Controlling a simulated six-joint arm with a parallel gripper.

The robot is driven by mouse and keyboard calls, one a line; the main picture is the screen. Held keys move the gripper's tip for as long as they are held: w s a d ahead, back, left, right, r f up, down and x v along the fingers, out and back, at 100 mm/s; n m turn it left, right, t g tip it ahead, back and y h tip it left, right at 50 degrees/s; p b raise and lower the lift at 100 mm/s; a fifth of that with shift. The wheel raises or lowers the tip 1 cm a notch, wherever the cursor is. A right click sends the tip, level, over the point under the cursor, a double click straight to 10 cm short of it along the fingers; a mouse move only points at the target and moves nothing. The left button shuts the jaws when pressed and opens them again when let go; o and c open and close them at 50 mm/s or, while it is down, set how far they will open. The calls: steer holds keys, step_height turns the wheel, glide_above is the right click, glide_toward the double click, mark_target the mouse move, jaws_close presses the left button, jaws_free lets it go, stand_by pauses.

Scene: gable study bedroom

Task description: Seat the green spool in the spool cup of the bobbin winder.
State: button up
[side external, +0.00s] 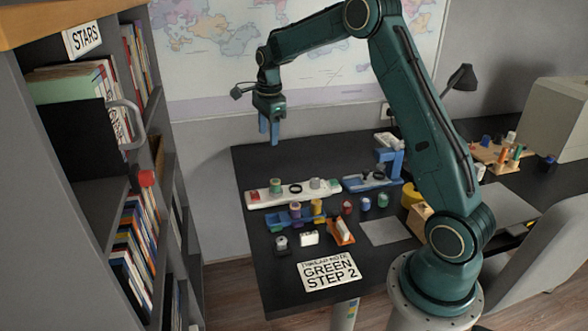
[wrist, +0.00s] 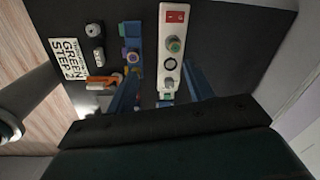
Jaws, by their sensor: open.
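A long white base (side external: 265,201), which looks like the bobbin winder, lies on the dark desk; it also shows in the wrist view (wrist: 163,30). A green spool (side external: 275,186) stands upright near its red-switch end, also seen in the wrist view (wrist: 175,45). A black ring (side external: 296,188) is beside the spool on the base, and a grey cylinder (side external: 314,184) stands beyond it. I cannot tell which part is the spool cup. My gripper (side external: 269,142) is open and empty, pointing down well above the base. Its blue fingers show in the wrist view (wrist: 159,72).
A blue rack (side external: 284,219) with spools is in front of the base. A blue machine (side external: 388,162) stands to the right. Several small spools, a white block (side external: 309,238) and an orange-and-white piece (side external: 341,232) lie nearby. A "GREEN STEP 2" card (side external: 329,271) lies at the front.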

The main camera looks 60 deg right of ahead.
steer(key=s+a+r+n+t, duration=0.2)
steer(key=s+a+r+n, duration=0.9)
steer(key=s+a+r, duration=0.25)
steer(key=s+a+f+n+t, duration=0.1)
steer(key=s+a+n, duration=0.2)
steer(key=s+n, duration=0.3)
steer(key=s+a+f+n+t, duration=0.1)
steer(key=s+a+n, duration=0.2)
steer(key=s+n, duration=0.4)
steer(key=s, duration=0.5)
steer(key=shift+s+a+f+t, duration=0.15)
steer(key=shift+s+t, duration=0.1)
steer(key=shift+t, duration=0.05)
